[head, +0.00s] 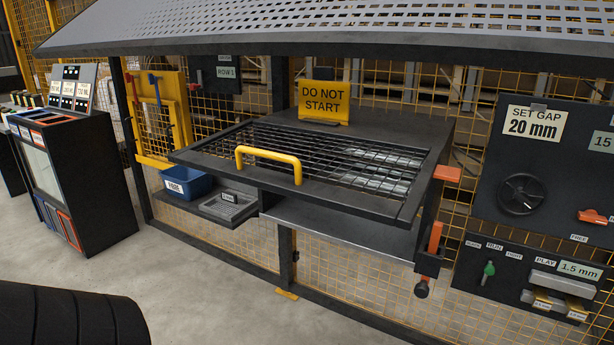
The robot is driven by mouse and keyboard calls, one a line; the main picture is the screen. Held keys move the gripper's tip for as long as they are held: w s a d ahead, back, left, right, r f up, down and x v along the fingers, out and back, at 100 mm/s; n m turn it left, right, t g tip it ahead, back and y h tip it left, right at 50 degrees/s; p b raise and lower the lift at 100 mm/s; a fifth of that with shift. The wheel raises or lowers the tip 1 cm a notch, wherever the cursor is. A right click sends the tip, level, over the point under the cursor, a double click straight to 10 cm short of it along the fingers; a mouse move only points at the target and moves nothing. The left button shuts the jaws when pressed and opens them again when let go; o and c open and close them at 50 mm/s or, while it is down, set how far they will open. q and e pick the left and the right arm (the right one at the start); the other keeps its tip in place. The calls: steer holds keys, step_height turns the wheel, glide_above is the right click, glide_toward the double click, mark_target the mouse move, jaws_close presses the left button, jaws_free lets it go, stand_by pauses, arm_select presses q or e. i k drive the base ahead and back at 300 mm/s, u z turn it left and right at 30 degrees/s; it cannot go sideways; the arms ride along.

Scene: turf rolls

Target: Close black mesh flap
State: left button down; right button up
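The black mesh flap (335,198) is in the middle of the head view, a flat dark frame with thin bars across it. It lies close to level over shiny metal rollers or bars (385,168) that show through it. A yellow handle (268,153) stands up from its front edge. From this angle I cannot tell whether its edge rests on the frame below or stands a little above it. An orange block (447,173) sits by its right corner. Neither of my grippers is in view.
A yellow DO NOT START sign (323,101) stands behind the flap. A perforated hood (350,25) overhangs it. A blue bin (187,183) and grey tray (228,206) sit left below. Control panels (545,150) are right, a black cabinet (80,170) left.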

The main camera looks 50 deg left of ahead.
mark_target(388, 212)
steer(key=i, duration=0.65)
steer(key=u, duration=0.75)
